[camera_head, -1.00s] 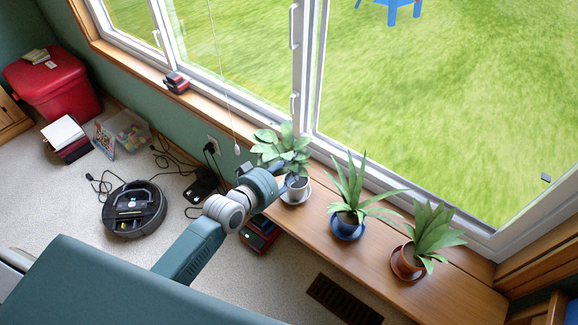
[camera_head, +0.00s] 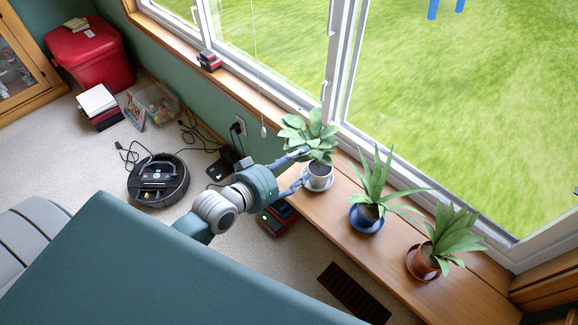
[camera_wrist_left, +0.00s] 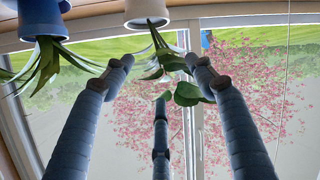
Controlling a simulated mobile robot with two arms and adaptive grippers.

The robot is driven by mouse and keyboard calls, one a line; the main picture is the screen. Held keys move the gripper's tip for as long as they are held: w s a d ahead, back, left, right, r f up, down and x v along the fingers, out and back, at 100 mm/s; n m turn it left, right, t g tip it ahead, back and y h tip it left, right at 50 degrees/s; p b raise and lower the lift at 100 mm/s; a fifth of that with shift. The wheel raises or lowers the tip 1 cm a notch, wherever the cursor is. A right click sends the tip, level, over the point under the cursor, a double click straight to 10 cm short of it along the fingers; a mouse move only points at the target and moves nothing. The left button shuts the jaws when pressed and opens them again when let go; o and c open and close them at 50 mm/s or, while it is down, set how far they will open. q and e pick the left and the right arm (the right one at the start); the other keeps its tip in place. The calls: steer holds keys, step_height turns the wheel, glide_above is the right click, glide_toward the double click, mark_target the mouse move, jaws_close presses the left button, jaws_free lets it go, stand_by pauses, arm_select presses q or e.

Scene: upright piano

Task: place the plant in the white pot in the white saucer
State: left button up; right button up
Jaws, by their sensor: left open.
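The plant in the white pot (camera_head: 320,174) stands upright at the left part of the wooden bench. The white saucer (camera_head: 309,187) shows around the pot's base, and the pot appears to sit in it. My left gripper (camera_head: 304,168) is open just left of the pot, with fingers spread near the leaves and pot side. Whether a finger touches the leaves is unclear. In the left wrist view the picture is upside down: the white pot (camera_wrist_left: 147,11) is at the top, beyond the open fingers (camera_wrist_left: 158,64). My right gripper is not in view.
A plant in a blue pot (camera_head: 368,212) and one in a terracotta pot (camera_head: 424,260) stand further right on the bench (camera_head: 395,250). The window (camera_head: 336,70) is close behind. A robot vacuum (camera_head: 158,178) and cables are on the floor at left.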

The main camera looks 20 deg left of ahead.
arm_select(q)
steer(key=shift+v, duration=1.55)
steer(key=s+a+f+g+y+p, duration=0.25)
steer(key=s+f+p, duration=0.3)
steer(key=f, duration=0.45)
steer(key=s+a+f+g+y+p, duration=0.1)
steer(key=s+a+f+g+p, duration=0.4)
steer(key=f, duration=0.6)
steer(key=s+d+f+m+g+p, duration=0.1)
steer(key=s+f, duration=0.3)
steer(key=s, duration=0.6)
steer(key=s+d+f+m+g+p, duration=0.1)
steer(key=s+f, duration=0.4)
steer(key=s, duration=0.5)
steer(key=s+d+f+m+g, duration=0.2)
steer(key=s+f, duration=0.3)
steer(key=s, duration=0.5)
steer(key=shift+d+f+g+p, duration=0.25)
steer(key=shift+d+g+p, duration=0.2)
steer(key=shift+d, duration=0.15)
steer(key=shift+y, duration=0.25)
